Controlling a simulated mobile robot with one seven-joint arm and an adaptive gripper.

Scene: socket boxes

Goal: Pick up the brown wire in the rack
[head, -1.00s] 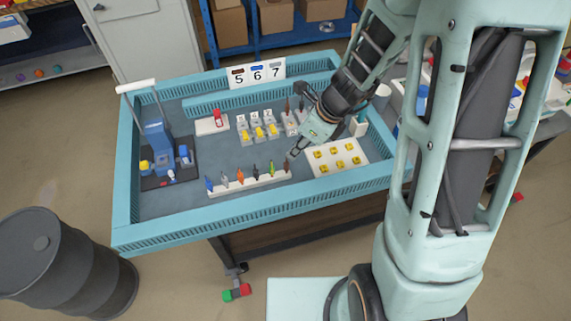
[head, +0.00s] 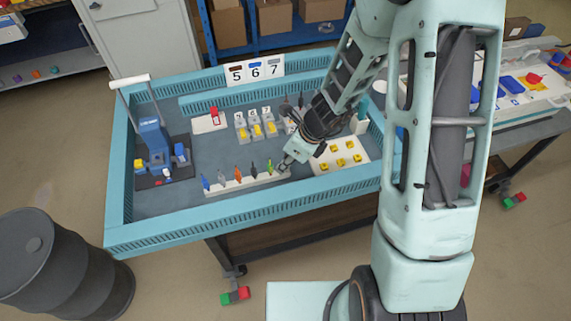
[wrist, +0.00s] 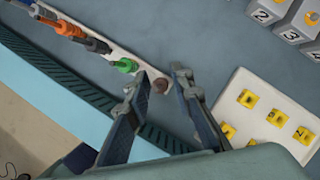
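The white rack (head: 240,186) holds a row of coloured wires near the front of the blue-rimmed table. In the head view, my gripper (head: 285,162) is over the rack's right end and hides the brown wire there. The green wire (wrist: 126,65) is the neighbour, just outside the left finger.
Orange (wrist: 66,28) and other wires stand further along the rack. A white board with yellow pieces (head: 352,142) lies close to my gripper's right. Numbered grey boxes (head: 257,132) stand behind. A blue press-like stand (head: 152,137) is at the left. The table has a raised rim (head: 190,222).

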